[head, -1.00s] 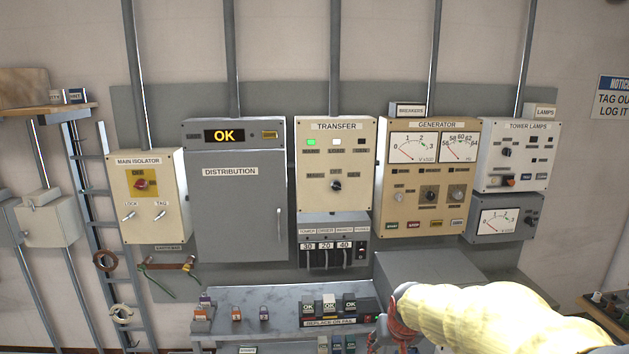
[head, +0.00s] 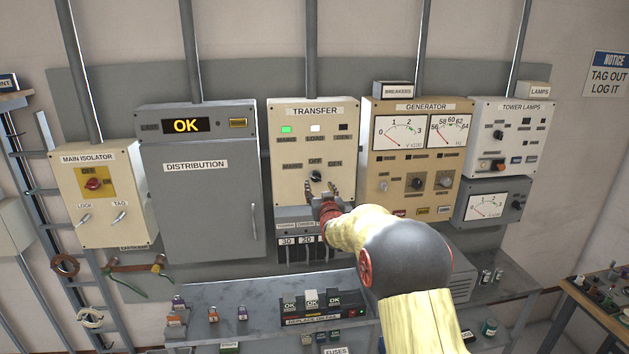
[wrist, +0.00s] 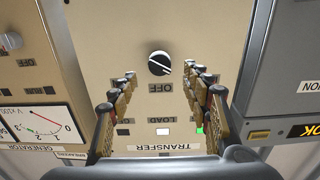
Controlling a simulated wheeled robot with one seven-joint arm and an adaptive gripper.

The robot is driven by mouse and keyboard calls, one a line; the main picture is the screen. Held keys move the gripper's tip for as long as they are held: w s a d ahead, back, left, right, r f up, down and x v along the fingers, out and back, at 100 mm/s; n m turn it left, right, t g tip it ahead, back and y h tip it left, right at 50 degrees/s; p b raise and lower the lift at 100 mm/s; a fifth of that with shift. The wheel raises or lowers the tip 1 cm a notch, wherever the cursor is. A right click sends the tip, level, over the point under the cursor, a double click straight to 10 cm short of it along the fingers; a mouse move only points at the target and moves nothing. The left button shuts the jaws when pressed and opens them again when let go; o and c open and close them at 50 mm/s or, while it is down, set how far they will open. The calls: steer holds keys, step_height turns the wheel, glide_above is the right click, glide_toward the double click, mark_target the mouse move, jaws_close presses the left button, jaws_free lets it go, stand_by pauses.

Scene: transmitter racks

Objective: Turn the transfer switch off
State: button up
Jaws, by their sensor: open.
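The transfer switch is a small black knob (head: 316,176) on the cream TRANSFER box (head: 283,150), below the labels MAINS, OFF and GEN. In the wrist view, which shows the box upside down, the knob (wrist: 159,64) has a slanted white line; which label it points at is not clear. My gripper (head: 322,188) is in front of the lower part of the box. In the wrist view my gripper (wrist: 162,76) is open, with one finger on each side of the knob in the picture and nothing between them. I see no contact with the knob.
The green lamp (head: 287,129) above MAINS and the white lamp (head: 316,128) above LOAD are lit. The distribution cabinet (head: 205,210) stands left and the generator panel (head: 412,165) right. Breakers (head: 290,250) sit below, above a grey shelf (head: 240,300) with small items.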

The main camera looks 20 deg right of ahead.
mark_target(317, 180)
steer(key=shift+p+x, duration=0.3)
steer(key=shift+x, duration=3)
steer(key=shift+f, duration=0.1)
steer(key=c, duration=1.1)
